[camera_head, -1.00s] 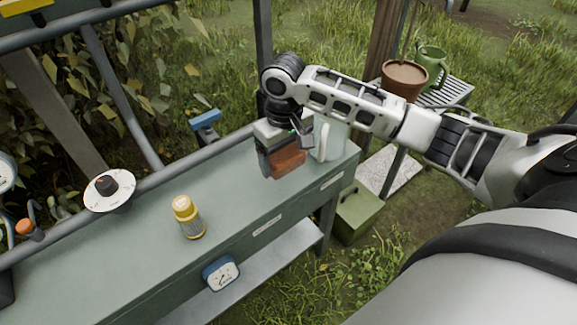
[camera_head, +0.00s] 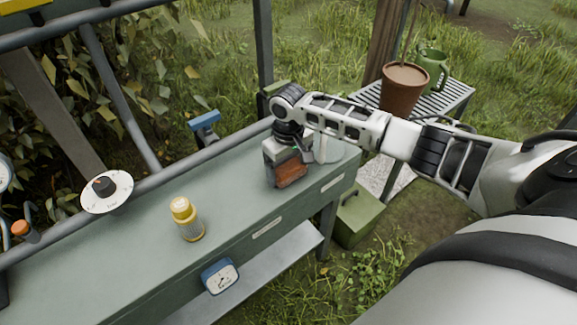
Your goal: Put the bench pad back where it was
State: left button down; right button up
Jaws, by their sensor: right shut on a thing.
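My right gripper (camera_head: 287,172) reaches over the far right end of the green workbench (camera_head: 140,240), pointing down. It is shut on a flat orange-brown piece (camera_head: 292,173), which looks like the bench pad. The fingers and the gripper body hide part of the piece. Its lower edge is at or just above the bench top; I cannot tell if it touches. A pale mug (camera_head: 327,150) stands close to the right of the gripper, partly hidden by my arm. My left gripper is not in view.
A yellow bottle (camera_head: 187,219) stands mid-bench. A white dial (camera_head: 106,191) is at the rear rail, and a blue gauge (camera_head: 220,276) hangs on the front. A brown pot (camera_head: 403,92) and green jug (camera_head: 433,68) stand on a slatted table. A green box (camera_head: 358,217) sits on the ground.

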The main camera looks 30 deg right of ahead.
aim_at(288, 165)
jog(key=shift+f, duration=0.15)
jog(key=o, duration=0.8)
notch_tip(288, 165, up, 12)
jog(key=shift+r+p, duration=0.2)
jog(key=shift+p, duration=0.25)
